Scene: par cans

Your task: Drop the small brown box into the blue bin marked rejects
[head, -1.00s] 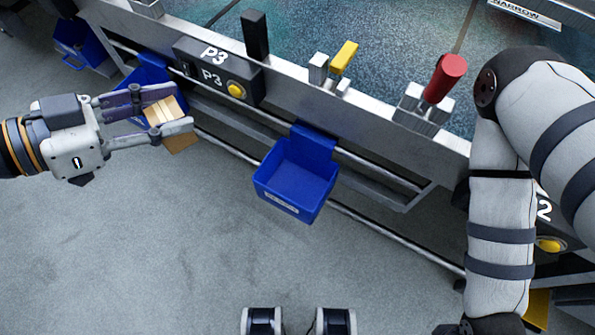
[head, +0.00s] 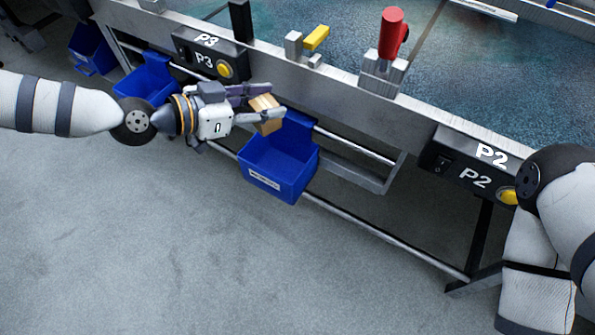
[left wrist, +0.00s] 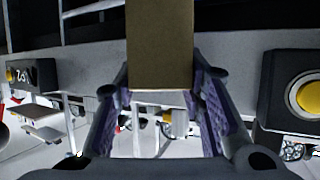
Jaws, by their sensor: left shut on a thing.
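The small brown box (head: 266,112) is held between the fingers of my left gripper (head: 262,105), which is shut on it. In the left wrist view the box (left wrist: 160,45) fills the upper middle, between the two purple-padded fingers (left wrist: 163,100). The blue bin (head: 277,165) with a white label hangs on the rail in the middle of the head view; its label is too small to read. The box is at the bin's upper left back edge, seemingly above it; the exact height gap cannot be told. My right gripper is out of view; only its arm shows at the right.
A second blue bin (head: 147,80) hangs further left, and another blue bin (head: 90,48) lies beyond it. Control boxes P3 (head: 210,55) and P2 (head: 470,165) and a red-handled clamp (head: 390,40) line the table edge. The floor in front is clear.

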